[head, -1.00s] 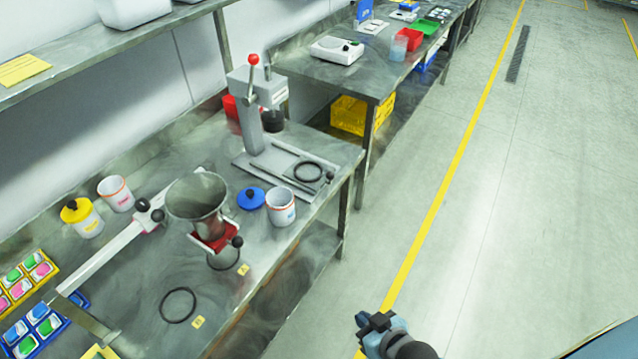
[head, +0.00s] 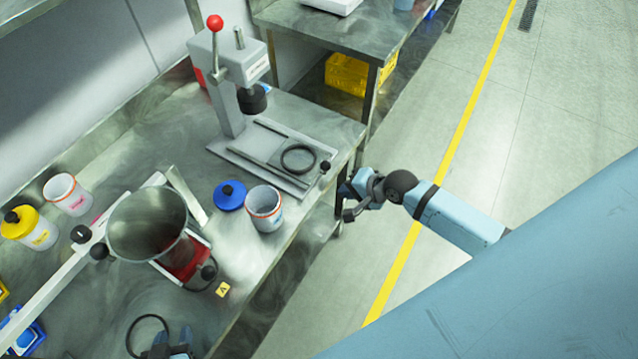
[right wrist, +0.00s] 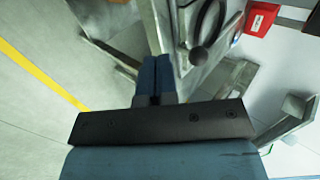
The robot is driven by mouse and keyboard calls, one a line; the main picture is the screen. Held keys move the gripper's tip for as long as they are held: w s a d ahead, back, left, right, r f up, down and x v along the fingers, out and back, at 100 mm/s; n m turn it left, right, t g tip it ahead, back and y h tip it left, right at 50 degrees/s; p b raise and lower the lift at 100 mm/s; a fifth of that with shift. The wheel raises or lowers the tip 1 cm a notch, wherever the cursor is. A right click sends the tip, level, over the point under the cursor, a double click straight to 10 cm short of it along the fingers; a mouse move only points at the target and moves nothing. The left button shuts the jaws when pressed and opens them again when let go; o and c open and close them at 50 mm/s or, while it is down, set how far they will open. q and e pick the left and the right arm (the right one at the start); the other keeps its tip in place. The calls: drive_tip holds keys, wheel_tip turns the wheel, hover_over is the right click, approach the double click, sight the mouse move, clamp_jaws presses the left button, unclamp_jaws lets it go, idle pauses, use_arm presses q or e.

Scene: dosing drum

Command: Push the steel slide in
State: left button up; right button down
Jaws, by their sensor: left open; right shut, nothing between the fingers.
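The steel slide (head: 306,170) lies between the rails of the grey press (head: 228,75), drawn out toward the bench's front edge. A black ring (head: 298,158) sits on it, and a black ball knob (head: 325,166) is at its front end. In the right wrist view the knob (right wrist: 198,57) is close beyond my fingers. My right gripper (head: 350,194) is shut and empty, off the bench's front edge just beside the knob, apparently not touching it. My left gripper (head: 170,346) is open at the bottom of the head view, near a loose black ring (head: 147,332).
A steel funnel (head: 147,225) with a red part below stands left of the press. A blue lid (head: 230,195) and a white cup (head: 264,208) stand between them. A yellow-lidded jar (head: 30,228) is at far left. The floor in front is clear.

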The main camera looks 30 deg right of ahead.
sight(311, 185)
use_arm(q)
drive_tip(key=shift+s+a, duration=0.15)
drive_tip(key=shift+a, duration=0.05)
drive_tip(key=shift+r+p, duration=0.45)
drive_tip(key=shift+p, duration=0.05)
use_arm(e)
drive_tip(key=shift+w+a+f, duration=0.7)
drive_tip(key=shift+w+a, duration=0.05)
drive_tip(key=shift+w, duration=0.45)
drive_tip(key=shift+w+a+f, duration=0.65)
drive_tip(key=shift+w+a, duration=0.05)
drive_tip(key=shift+w, duration=0.5)
drive_tip(key=shift+w+a+f, duration=0.7)
drive_tip(key=shift+w+a, duration=0.05)
drive_tip(key=shift+w, duration=0.45)
